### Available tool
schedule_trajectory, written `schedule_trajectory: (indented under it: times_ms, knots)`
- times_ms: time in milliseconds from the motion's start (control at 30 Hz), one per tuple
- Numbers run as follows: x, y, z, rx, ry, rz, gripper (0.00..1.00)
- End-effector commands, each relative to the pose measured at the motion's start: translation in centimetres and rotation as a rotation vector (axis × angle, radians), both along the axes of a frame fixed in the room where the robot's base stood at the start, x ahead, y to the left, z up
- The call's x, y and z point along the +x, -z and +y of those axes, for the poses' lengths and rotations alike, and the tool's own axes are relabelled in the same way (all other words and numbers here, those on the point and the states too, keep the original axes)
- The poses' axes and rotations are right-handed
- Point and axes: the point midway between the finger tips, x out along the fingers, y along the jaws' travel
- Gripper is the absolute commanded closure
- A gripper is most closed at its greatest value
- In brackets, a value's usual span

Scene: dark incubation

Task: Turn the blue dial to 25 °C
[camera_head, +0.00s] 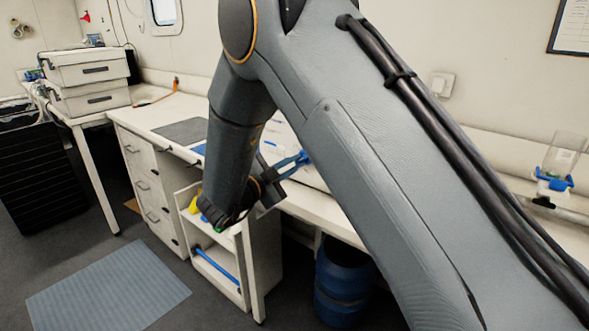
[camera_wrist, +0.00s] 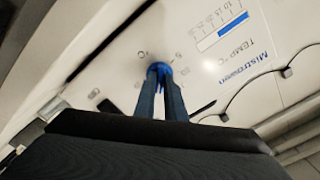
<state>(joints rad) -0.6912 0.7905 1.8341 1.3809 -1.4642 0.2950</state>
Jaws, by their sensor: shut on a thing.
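The blue dial (camera_wrist: 158,68) is on the white front panel of the appliance (camera_wrist: 110,75) in the wrist view. My gripper (camera_wrist: 161,84) has its two dark blue fingers shut on the dial and hides part of it. The dial's pointer cannot be made out. Small marks, including a °C sign, surround the dial. A printed temperature scale with a blue bar (camera_wrist: 222,38) lies to the upper right, beside the words TEMP °C. In the head view my gripper (camera_head: 301,159) reaches the white appliance (camera_head: 280,133), and my arm hides most of it; the dial cannot be made out there.
The appliance stands on a long white bench (camera_head: 170,112). White boxes (camera_head: 88,68) stand at the far left. A beaker in a blue holder (camera_head: 563,155) is at right.

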Motion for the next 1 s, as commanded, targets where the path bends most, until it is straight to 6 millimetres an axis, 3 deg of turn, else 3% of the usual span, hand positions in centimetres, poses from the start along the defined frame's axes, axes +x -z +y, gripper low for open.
schedule_trajectory:
  times_ms: [400, 967, 1000]
  knots:
    - [-0.02, 0.11, 0.09, 0.167, -0.001, -0.129, 1.0]
    - [-0.04, 0.03, 0.09, 0.194, -0.001, -0.15, 1.0]
    - [-0.04, 0.03, 0.09, 0.194, -0.001, -0.15, 0.87]
